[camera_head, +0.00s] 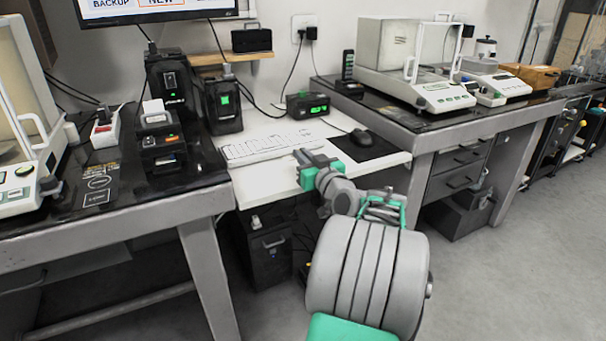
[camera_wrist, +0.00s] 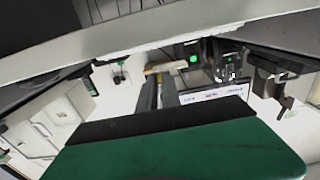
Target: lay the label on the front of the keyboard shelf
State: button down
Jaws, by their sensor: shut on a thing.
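The keyboard shelf (camera_head: 256,187) is the white surface between the two dark tables, with a white keyboard (camera_head: 262,151) toward its back. My gripper (camera_head: 303,157) is over the shelf's front part, to the right of the keyboard. In the wrist view its two fingers (camera_wrist: 158,92) are close together, beyond the green gripper body. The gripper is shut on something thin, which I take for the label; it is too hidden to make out. I cannot tell whether it touches the shelf.
A black mouse (camera_head: 362,137) on a dark mat (camera_head: 376,149) is at the shelf's right. A small box with a green display (camera_head: 307,105) stands behind the keyboard. The left table (camera_head: 150,222) and right table (camera_head: 470,128) flank the shelf. Bare shelf shows in front of the keyboard.

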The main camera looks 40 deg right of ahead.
jog(key=shift+w+d+f, duration=0.2)
jog(key=shift+d+f, duration=0.05)
jog(key=shift+f, duration=0.15)
jog(key=shift+w+d+f+b, duration=0.15)
jog(key=shift+f+b, duration=0.8)
jog(key=shift+f, duration=0.75)
jog(key=shift+f, duration=0.15)
jog(key=c, duration=1.6)
grip_release()
jog(key=shift+o, duration=0.2)
jog(key=shift+r, duration=0.35)
jog(key=p+v, duration=0.2)
jog(key=v, duration=1)
